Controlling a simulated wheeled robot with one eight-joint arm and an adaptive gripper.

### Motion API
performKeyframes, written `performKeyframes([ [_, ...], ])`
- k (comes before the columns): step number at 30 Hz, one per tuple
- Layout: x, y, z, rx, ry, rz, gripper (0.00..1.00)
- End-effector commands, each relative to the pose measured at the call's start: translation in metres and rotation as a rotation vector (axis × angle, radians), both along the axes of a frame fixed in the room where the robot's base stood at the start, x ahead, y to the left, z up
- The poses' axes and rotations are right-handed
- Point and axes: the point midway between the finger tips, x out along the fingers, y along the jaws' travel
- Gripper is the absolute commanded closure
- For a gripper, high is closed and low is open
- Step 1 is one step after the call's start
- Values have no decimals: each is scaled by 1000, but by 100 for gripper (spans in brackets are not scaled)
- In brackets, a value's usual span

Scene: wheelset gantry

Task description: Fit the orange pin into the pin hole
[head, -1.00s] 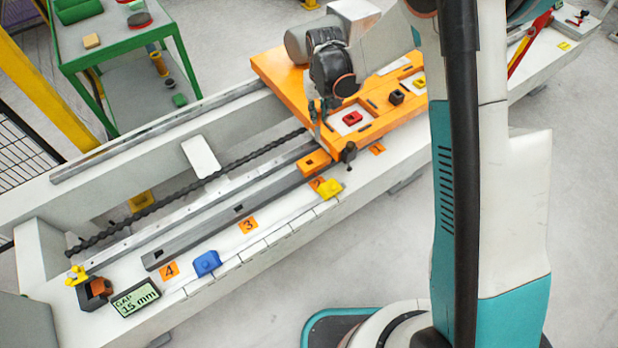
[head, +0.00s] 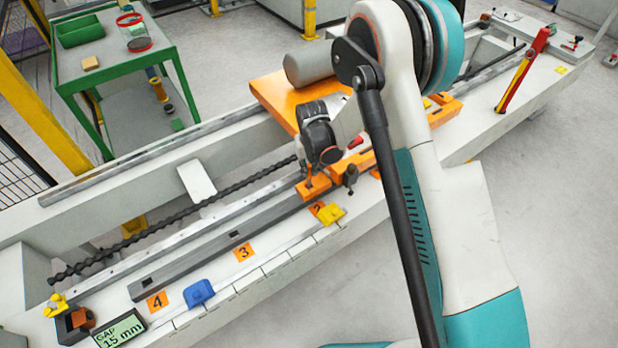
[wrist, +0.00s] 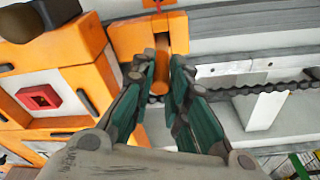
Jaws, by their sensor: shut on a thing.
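In the wrist view my gripper (wrist: 164,62) is shut on the orange pin (wrist: 158,86), which shows as a short orange cylinder between the green-sided fingers. Just beyond the fingertips is an orange block (wrist: 178,28) at the end of the rail, beside the large orange plate (wrist: 88,75). In the head view my gripper (head: 310,188) is low over this orange block (head: 316,184). The pin is hidden there by my wrist. The pin hole cannot be made out in either view, and I cannot tell whether the pin touches the block.
The orange plate (head: 275,92) lies behind my wrist. A dark knob (head: 350,178) stands close on the right. A yellow block (head: 331,214) and a blue block (head: 198,292) sit along the bench front. A display (head: 118,329) reads GAP 15 mm.

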Motion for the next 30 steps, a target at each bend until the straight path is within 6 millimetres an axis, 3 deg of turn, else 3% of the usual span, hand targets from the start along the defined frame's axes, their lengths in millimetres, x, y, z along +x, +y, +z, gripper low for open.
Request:
performKeyframes([
  [11,0,0,-43,0,0,0,100],
  [23,0,0,-46,0,0,0,100],
  [24,0,0,-46,0,0,0,83],
  [26,0,0,-46,0,0,0,70],
  [27,0,0,-46,0,0,0,65],
  [30,0,0,-46,0,0,0,65],
])
